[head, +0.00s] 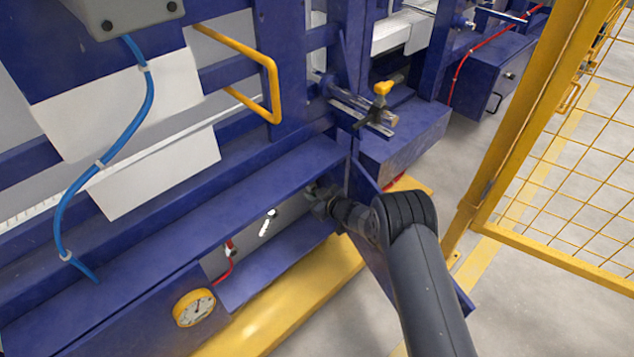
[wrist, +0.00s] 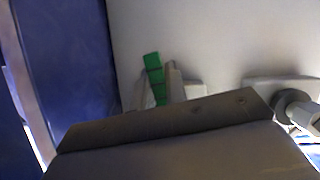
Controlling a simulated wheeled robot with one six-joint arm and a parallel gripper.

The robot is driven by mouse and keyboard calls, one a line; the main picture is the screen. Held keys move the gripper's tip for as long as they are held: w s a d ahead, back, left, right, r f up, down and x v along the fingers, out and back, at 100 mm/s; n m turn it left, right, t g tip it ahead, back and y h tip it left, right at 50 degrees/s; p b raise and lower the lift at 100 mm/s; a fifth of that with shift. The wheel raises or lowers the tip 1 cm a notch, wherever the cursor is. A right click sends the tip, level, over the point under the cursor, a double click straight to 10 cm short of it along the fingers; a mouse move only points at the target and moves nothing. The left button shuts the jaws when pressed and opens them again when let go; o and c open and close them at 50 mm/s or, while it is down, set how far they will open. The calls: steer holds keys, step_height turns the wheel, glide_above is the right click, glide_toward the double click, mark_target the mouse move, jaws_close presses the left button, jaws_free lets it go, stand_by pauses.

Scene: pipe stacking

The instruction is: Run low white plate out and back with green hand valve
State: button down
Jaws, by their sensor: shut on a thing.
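My gripper (head: 322,200) reaches into a low recess of the blue frame, below a long blue beam. In the wrist view, the green hand valve's handle (wrist: 154,77) stands up between my gripper's fingers, and my gripper (wrist: 160,88) is shut on it. In the head view the green handle is hidden by my gripper. A low white plate (head: 165,178) hangs behind the blue beam at the left, below a larger white panel (head: 110,108). The plate's lower edge shows just above the beam.
A round gauge (head: 194,308) is at the lower front. A yellow mesh fence (head: 570,190) stands at the right. A grey round fitting (wrist: 294,106) is at the wrist view's right.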

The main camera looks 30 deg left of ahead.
steer(key=shift+s+a+m+g+y, duration=0.15)
steer(key=shift+s+m+g, duration=0.3)
steer(key=shift+m, duration=0.25)
steer(key=shift+s+a+m+g+y, duration=0.15)
steer(key=shift+s+m+g, duration=0.3)
steer(key=shift+m, duration=0.25)
steer(key=c, duration=1.4)
jaws_free()
steer(key=shift+c, duration=0.2)
steer(key=shift+w, duration=0.1)
